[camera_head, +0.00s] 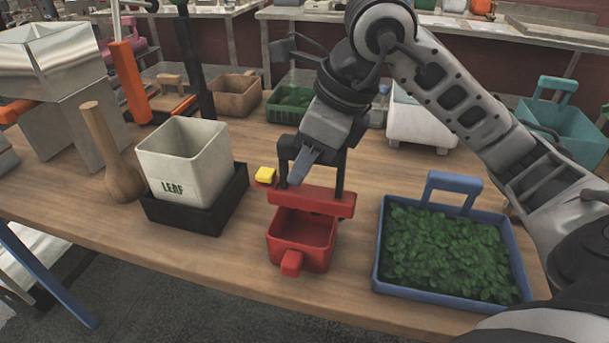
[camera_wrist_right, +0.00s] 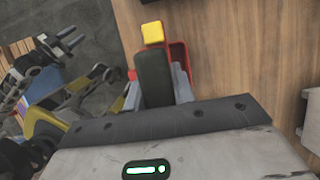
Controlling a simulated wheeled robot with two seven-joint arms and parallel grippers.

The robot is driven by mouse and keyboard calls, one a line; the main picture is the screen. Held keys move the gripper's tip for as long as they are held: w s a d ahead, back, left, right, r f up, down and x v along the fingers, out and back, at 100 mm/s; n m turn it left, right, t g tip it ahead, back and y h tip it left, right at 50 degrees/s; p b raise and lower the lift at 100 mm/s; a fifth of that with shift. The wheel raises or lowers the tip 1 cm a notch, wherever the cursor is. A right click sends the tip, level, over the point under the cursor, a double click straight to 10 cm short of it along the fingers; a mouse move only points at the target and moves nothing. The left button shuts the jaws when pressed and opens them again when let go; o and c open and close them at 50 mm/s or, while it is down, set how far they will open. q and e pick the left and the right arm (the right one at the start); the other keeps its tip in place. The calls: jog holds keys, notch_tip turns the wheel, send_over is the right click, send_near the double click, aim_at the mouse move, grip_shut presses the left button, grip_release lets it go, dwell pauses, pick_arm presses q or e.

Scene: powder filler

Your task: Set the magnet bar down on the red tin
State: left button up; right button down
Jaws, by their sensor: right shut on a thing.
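The magnet bar is a red bar (camera_head: 318,201) with a black handle and a small yellow block (camera_head: 265,174) at its left side. My right gripper (camera_head: 303,166) is shut on its black handle from above. The red tin (camera_head: 302,240), open-topped with a front grip, stands on the table directly below and in front of the bar. The bar overlaps the tin's back rim; I cannot tell whether they touch. In the right wrist view the black handle (camera_wrist_right: 153,75) sits between the fingers, with red parts (camera_wrist_right: 180,58) behind it.
A LEAF-marked white bin (camera_head: 185,160) in a black tray (camera_head: 190,213) stands left of the tin. A blue tray of green leaves (camera_head: 380,255) is to the right.

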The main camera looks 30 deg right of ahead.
aim_at(299, 188)
jog(key=shift+f, duration=1.55)
jog(key=shift+f+b, duration=0.2)
jog(key=shift+b, duration=0.2)
jog(key=c, duration=1.2)
grip_release()
jog(key=shift+o, duration=0.2)
jog(key=shift+r, duration=0.1)
jog(key=shift+r+p, duration=0.2)
jog(key=shift+p, duration=0.15)
jog(key=v, duration=1.1)
jog(key=shift+d+r+p, duration=0.1)
jog(key=shift+r+p, duration=0.2)
jog(key=shift+r, duration=0.1)
